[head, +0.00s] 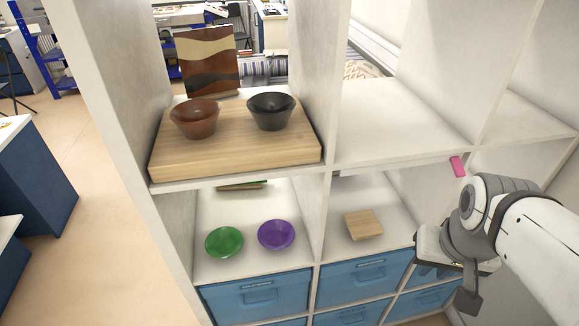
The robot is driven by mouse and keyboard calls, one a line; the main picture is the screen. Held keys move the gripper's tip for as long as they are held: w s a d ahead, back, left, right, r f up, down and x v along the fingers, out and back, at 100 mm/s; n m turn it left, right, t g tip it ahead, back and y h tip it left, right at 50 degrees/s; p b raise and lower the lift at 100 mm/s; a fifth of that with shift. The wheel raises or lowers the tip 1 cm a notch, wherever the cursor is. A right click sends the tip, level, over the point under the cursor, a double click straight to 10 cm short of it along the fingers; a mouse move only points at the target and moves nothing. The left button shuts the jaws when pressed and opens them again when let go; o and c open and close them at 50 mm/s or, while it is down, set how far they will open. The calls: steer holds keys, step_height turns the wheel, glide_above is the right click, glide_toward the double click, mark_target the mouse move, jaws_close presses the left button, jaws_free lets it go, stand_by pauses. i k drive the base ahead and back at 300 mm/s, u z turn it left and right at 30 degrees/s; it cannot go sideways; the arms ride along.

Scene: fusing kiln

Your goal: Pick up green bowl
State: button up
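The green bowl (224,242) sits upright in the lower left compartment of the white shelf unit, near its front. A purple bowl (276,235) stands just to its right, very close to it. My gripper (455,250) is at the right of the view, in front of the shelf and well to the right of the green bowl. My arm partly hides the gripper, and its fingers are not clear enough to tell open from shut. I see nothing held in it.
A wooden board (235,160) on the upper shelf carries a brown bowl (195,118) and a black bowl (270,110). A vertical divider (313,215) separates the green bowl's compartment from one with a wooden block (363,224). Blue bins (258,296) fill the row below.

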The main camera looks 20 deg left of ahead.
mark_target(223, 241)
steer(key=z, duration=0.65)
steer(key=k, duration=2.05)
steer(key=u, duration=1.35)
steer(key=i, duration=1.5)
steer(key=u, duration=0.1)
